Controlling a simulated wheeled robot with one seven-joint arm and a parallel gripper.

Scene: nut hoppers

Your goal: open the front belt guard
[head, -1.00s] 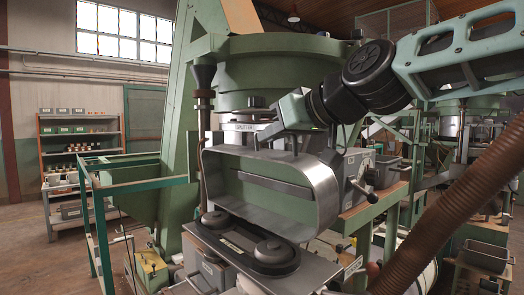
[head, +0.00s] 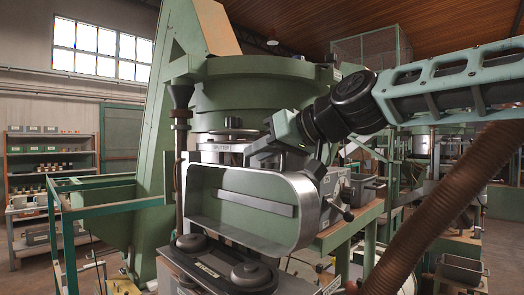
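The front belt guard (head: 250,217) is a rounded metal cover with a pale green inside and a flat bar across it. It stands raised and tipped up, its hollow side facing me. Below it the belt and its two round pulleys (head: 250,273) lie uncovered on a dark plate. My gripper (head: 292,160) is at the guard's top edge, right of its middle, with my arm coming in from the right. Its fingertips are small and partly hidden there, so I cannot tell whether they are open, shut or touching the guard.
A large green bowl machine (head: 265,100) stands right behind the guard. A green rail frame (head: 105,205) is at the left. A ribbed brown hose (head: 440,215) crosses the right side. A shelf with bins (head: 50,165) stands far left, with open floor before it.

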